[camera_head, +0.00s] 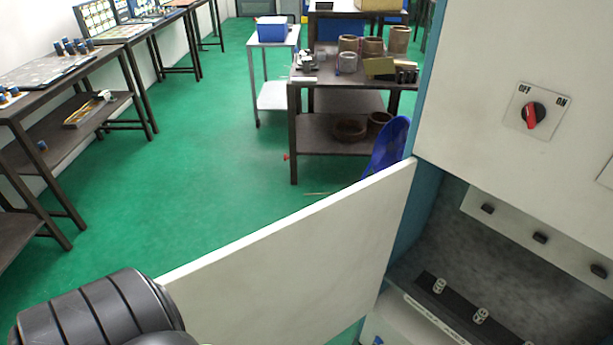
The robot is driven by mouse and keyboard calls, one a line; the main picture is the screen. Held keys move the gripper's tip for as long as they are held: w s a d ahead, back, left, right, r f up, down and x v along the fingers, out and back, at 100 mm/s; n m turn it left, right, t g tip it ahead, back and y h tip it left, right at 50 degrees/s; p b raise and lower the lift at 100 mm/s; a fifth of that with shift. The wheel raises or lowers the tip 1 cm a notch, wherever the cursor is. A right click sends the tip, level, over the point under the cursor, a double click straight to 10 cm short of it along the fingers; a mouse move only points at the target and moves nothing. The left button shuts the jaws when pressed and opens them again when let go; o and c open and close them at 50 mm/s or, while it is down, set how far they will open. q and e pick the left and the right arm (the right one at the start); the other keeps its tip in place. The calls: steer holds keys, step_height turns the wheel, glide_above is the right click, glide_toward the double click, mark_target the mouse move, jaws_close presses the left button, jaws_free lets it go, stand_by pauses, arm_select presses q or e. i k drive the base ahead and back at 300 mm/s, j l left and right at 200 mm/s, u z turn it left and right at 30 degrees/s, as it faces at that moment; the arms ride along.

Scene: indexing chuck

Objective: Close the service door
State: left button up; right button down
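The service door (300,255) is a flat off-white panel. It stands open, swung out to the left from the machine cabinet (510,85), with its far edge meeting the cabinet near the blue-green side. To the right of the door the cabinet's grey compartment (540,240) is exposed. A black ribbed part of my own arm shows at the lower left, in front of the door's near edge; I cannot tell whether it touches the door. Neither gripper's fingers show.
A red rotary switch (534,115) marked OFF and ON is on the cabinet face. Small cylinders (480,316) sit on a dark strip inside the compartment. Dark workbenches (60,75) line the left wall. A dark table (350,75) holds brown cylinders behind the door. Green floor (190,150) is clear between.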

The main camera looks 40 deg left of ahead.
mark_target(306, 277)
steer(key=k+j+z, duration=0.25)
steer(key=j, duration=0.25)
steer(key=k+j+z, duration=0.2)
steer(key=j, duration=0.25)
steer(key=k+j+z, duration=0.25)
steer(key=j, duration=0.2)
steer(key=k+j+z, duration=0.2)
steer(key=j, duration=0.2)
steer(key=i+j+z, duration=0.15)
steer(key=j, duration=0.5)
steer(key=j+z, duration=0.15)
steer(key=j, duration=0.45)
